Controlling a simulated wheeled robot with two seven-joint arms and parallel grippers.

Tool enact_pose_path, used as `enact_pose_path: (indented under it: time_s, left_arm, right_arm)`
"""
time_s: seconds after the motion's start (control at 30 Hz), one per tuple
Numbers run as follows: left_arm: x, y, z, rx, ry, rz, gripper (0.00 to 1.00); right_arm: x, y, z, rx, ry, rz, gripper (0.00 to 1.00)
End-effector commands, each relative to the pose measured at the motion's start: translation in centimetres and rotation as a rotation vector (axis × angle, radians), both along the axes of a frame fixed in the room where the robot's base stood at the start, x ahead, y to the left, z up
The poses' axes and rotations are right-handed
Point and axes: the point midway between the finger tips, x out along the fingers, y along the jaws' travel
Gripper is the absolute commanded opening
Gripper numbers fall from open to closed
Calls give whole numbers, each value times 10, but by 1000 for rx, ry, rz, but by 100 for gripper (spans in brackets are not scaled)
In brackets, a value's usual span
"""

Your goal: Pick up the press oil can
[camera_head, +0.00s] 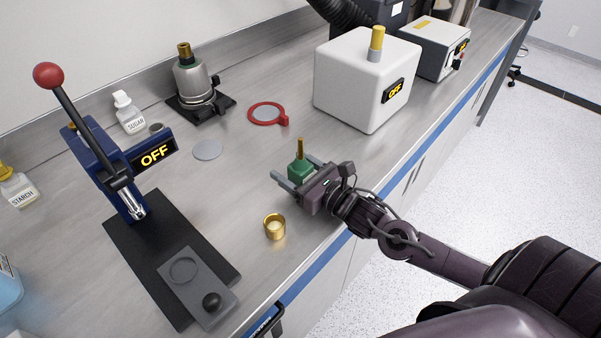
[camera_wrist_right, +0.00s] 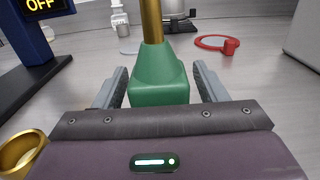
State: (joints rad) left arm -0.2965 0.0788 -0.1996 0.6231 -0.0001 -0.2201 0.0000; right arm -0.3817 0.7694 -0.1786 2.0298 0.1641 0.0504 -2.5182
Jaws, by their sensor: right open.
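The press oil can is a small green can (camera_head: 299,170) with a thin brass spout, standing upright on the steel bench. In the right wrist view the can (camera_wrist_right: 160,77) is in the centre, its spout running up out of the frame. My right gripper (camera_head: 294,174) is open, with one grey finger on each side of the can. In the wrist view the fingers of the right gripper (camera_wrist_right: 160,88) flank the can, with a visible gap at least on the right side. My left gripper is not in view.
A brass cup (camera_head: 274,228) stands close to my right gripper. The blue press (camera_head: 95,165) with its black base is at left. A red ring (camera_head: 264,113), a grey disc (camera_head: 208,150) and a white box (camera_head: 362,85) lie beyond. The bench's blue front edge runs beneath my right arm.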

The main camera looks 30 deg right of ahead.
Motion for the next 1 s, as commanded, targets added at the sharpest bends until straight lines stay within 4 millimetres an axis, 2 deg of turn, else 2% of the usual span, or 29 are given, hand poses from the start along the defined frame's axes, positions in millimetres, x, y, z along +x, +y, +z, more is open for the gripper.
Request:
enact_pose_path:
  time_s: [0.07,0.4,0.5,0.77,0.87,1.0]
  left_arm:
    - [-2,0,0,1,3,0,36]
    - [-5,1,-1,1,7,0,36]
    - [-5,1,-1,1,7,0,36]
    - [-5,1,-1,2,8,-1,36]
    - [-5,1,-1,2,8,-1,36]
    - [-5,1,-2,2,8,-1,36]
  right_arm:
    - [0,0,0,0,0,0,63]
    - [0,0,0,0,0,0,18]
    - [0,0,1,1,-2,0,8]
    - [0,0,3,0,-2,0,8]
    - [0,-1,8,-1,-3,0,8]
    - [0,0,24,-2,-4,2,8]
